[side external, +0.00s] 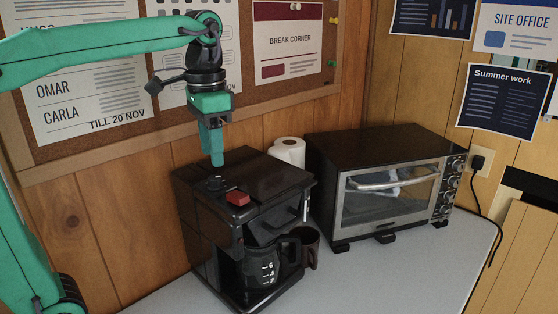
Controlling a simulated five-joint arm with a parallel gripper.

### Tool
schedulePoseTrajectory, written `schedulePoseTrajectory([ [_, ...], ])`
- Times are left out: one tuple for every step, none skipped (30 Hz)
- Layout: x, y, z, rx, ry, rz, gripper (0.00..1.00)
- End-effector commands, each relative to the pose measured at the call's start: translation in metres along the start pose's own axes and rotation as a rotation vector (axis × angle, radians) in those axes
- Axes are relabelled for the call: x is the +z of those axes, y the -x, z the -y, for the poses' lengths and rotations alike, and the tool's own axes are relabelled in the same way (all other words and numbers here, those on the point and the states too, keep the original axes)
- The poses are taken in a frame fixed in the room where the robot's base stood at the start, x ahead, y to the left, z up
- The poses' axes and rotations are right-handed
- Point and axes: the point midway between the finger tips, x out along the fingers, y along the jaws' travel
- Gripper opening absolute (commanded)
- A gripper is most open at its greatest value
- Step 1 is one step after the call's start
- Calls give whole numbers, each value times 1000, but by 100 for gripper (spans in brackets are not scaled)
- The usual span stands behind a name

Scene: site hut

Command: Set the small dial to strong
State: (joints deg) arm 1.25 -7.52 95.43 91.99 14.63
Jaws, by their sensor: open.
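A black coffee machine (203,232) stands on the grey counter in the side external view. On its top, near the left front, is a small dark dial (214,184). Its setting cannot be read from here. A red switch or button (237,198) sits just to the right of the dial. My gripper (217,162) points down right above the dial, fingertips close to it. I see the gripper side on, with one finger mostly covering the other; it is open. Whether the fingers touch the dial cannot be told.
A glass jug (262,271) with white markings sits in the machine's front. A dark mug (309,246) stands at its right. Behind is a white paper roll (289,151). A toaster oven (385,190) with side knobs stands to the right. The front right counter (420,270) is clear.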

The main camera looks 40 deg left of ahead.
Motion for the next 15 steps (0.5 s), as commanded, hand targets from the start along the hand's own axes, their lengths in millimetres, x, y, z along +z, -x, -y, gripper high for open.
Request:
schedulePoseTrajectory([
  [0,5,0,0,0,0,45],
  [-1,8,0,0,0,-1,45],
  [-1,12,0,0,0,-1,45],
  [0,14,0,0,0,0,45],
  [0,16,0,0,0,0,45],
  [0,18,0,0,0,-1,45],
  [0,19,0,0,0,-1,45],
  [0,20,0,0,0,0,45],
  [0,21,0,0,0,0,45],
  [0,22,0,0,0,1,45],
  [0,22,0,0,0,1,45],
  [0,22,0,0,0,1,45],
  [0,23,0,0,0,1,45],
  [0,23,0,0,0,1,45],
  [0,23,0,0,0,1,45],
])
